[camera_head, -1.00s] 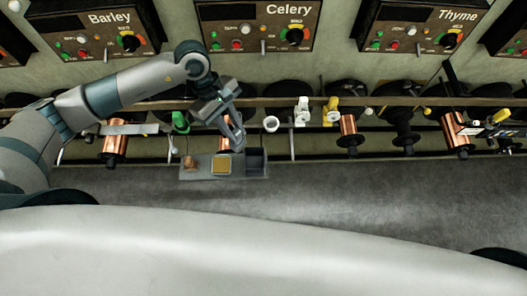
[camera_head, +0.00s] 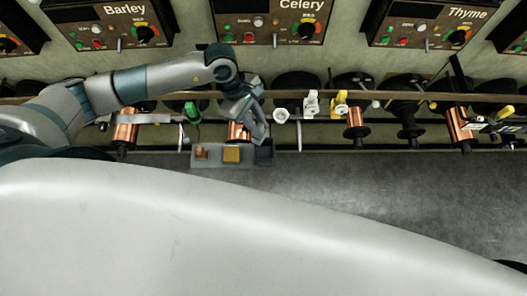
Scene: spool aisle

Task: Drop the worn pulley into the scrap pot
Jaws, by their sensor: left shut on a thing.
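My left gripper (camera_head: 262,137) reaches in from the left and points down over the right end of a grey tray. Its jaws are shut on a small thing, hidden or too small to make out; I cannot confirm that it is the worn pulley. The grey tray (camera_head: 212,162) holds a small brown piece (camera_head: 201,153) at left and a yellow-tan block (camera_head: 232,155) in the middle. I cannot tell whether this is the scrap pot. My right gripper is not in view.
A rail (camera_head: 390,97) runs behind with copper spools (camera_head: 355,122), white guides (camera_head: 311,104), a white ring (camera_head: 281,114), a yellow guide (camera_head: 340,103) and a green piece (camera_head: 192,112). Control boxes marked Barley, Celery (camera_head: 270,20) and Thyme hang above.

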